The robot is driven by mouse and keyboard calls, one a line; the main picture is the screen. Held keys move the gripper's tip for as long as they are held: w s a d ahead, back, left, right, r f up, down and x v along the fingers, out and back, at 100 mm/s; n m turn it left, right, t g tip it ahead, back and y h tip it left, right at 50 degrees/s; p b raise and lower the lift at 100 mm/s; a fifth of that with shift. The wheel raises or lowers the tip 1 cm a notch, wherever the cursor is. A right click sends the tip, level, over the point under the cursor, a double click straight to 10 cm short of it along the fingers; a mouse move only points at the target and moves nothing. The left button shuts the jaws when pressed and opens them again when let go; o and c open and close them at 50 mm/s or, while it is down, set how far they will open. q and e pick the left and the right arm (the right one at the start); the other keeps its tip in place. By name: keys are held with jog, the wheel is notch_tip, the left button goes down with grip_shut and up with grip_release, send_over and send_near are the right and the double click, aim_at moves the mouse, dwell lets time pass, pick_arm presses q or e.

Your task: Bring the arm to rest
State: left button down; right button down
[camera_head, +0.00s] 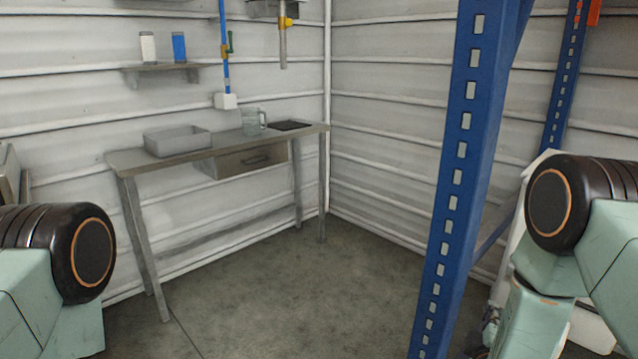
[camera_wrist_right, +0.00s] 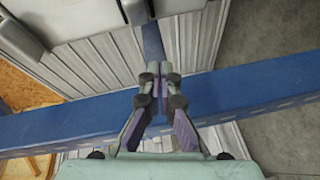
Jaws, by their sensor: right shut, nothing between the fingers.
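My right gripper (camera_wrist_right: 159,75) is shut and empty in the right wrist view, its two fingertips together. It appears in front of a blue beam that crosses the picture. In the head view a small dark part of my right gripper (camera_head: 490,325) shows at the lower right, beside the blue post and below my right arm. My right arm stands bent at the right edge. Part of my left arm shows at the left edge, but its gripper is out of view.
A blue perforated rack post (camera_head: 462,180) stands close to my right arm, with another post (camera_head: 563,85) behind. A metal table (camera_head: 130,160) against the wall bears a grey tray (camera_head: 178,141) and a clear jug (camera_head: 253,121). The floor (camera_head: 290,290) between is clear.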

jog(key=s+a+f+m+g+y, duration=0.3)
jog(key=s+a+f+m, duration=0.1)
jog(key=s+f, duration=0.25)
jog(key=s+a+f+m+g+y, duration=0.35)
jog(key=s+f, duration=0.25)
jog(key=f, duration=0.2)
jog(key=s+a+f+m+g+y, duration=0.1)
jog(key=s+a+f+g, duration=0.1)
jog(key=s, duration=0.9)
jog(key=s+a+f+m+g+y, duration=0.1)
jog(key=s+a+g, duration=0.4)
jog(key=s, duration=0.7)
jog(key=shift+s+f+g, duration=0.3)
jog(key=shift+f+g, duration=0.05)
jog(key=shift+g, duration=0.3)
jog(key=shift+m, duration=0.25)
